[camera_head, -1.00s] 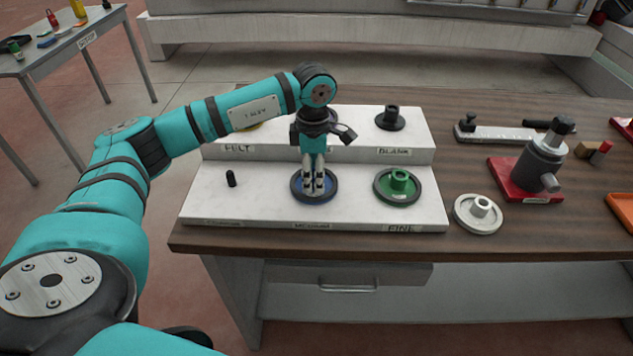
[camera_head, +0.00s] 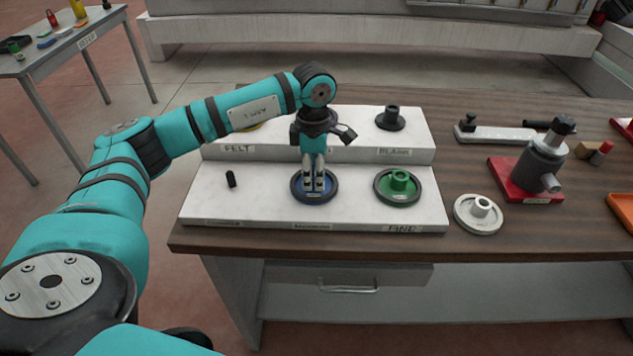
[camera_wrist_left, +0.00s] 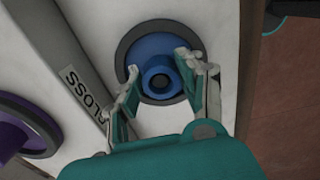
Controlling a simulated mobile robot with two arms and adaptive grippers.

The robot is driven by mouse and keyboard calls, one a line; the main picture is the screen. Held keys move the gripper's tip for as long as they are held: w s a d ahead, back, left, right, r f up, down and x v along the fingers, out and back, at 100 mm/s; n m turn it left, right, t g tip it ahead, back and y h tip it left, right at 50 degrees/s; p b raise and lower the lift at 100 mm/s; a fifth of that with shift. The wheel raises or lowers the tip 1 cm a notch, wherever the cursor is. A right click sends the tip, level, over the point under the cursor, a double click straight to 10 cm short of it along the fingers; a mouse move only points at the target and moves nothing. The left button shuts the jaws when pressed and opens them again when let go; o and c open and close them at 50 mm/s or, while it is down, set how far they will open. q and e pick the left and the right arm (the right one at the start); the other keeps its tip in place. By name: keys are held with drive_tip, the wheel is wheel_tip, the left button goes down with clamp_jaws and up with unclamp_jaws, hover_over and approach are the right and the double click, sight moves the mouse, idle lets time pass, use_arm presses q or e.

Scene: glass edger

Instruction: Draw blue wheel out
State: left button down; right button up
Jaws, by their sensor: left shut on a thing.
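The blue wheel (camera_head: 300,192), with a dark rim and a raised hub, lies flat on the lower step of the white stand (camera_head: 262,207), at its middle place. My left gripper (camera_head: 314,188) points down over it, shut on its hub. In the left wrist view the blue wheel (camera_wrist_left: 158,46) shows with my left gripper's fingers (camera_wrist_left: 158,70) at either side of the hub. No gap under the wheel can be made out. My right gripper is not in view.
A green wheel (camera_head: 397,187) lies just right, and a small black peg (camera_head: 231,179) stands left. A dark wheel (camera_head: 390,119) sits on the upper step. A purple wheel (camera_wrist_left: 22,128) shows in the wrist view. A pale wheel (camera_head: 478,214) and a red-based fixture (camera_head: 527,180) stand right.

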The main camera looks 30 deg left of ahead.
use_arm(q)
drive_tip(key=shift+r+p, duration=0.35)
drive_tip(key=shift+r, duration=0.3)
idle(0.5)
drive_tip(key=shift+r+p, duration=1.85)
drive_tip(key=shift+r, duration=1.05)
drive_tip(key=shift+r, duration=0.1)
wheel_tip(320, 180, up, 4)
drive_tip(key=shift+f+p, duration=0.1)
drive_tip(key=shift+p, duration=1.1)
